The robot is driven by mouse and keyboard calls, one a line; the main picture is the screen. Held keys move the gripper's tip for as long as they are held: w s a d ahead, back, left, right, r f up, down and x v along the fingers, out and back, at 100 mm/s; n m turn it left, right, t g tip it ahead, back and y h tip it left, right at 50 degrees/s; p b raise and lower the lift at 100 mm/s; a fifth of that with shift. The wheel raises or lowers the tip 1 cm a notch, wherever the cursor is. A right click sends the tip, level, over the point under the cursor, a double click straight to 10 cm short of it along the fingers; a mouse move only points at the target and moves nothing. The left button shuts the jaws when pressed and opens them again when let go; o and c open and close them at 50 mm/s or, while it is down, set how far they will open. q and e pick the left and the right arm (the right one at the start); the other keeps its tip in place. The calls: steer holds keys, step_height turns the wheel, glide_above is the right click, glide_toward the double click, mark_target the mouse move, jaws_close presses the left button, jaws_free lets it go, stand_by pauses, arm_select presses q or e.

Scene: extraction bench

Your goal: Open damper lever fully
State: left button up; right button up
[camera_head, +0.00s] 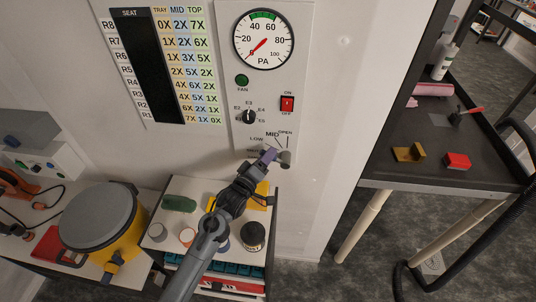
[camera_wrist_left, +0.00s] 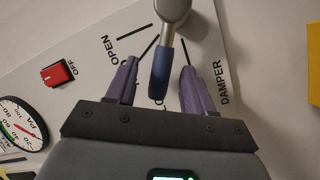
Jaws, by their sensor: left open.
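The damper lever has a grey metal hub (camera_head: 285,158) low on the white control panel, under the LOW, MID and OPEN marks. In the left wrist view its blue grip (camera_wrist_left: 160,72) hangs from the hub (camera_wrist_left: 173,9), between my two purple fingers. My left gripper (camera_head: 267,155) is open, with a finger on each side of the grip and visible gaps to it. In the head view the gripper hides most of the grip, and the lever points left from the hub. The OPEN mark (camera_wrist_left: 113,50) is beyond my left-hand finger in the wrist view.
Above the lever are a selector knob (camera_head: 249,116), a red power switch (camera_head: 287,104) and a pressure gauge (camera_head: 264,39), its needle low. A small bench (camera_head: 176,185) with jars stands below. A yellow drum (camera_head: 99,219) is left; a dark cart (camera_head: 435,150) is right.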

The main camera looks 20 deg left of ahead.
arm_select(q)
steer(key=shift+w+d, duration=0.1)
steer(key=shift+w, duration=0.7)
jaws_close()
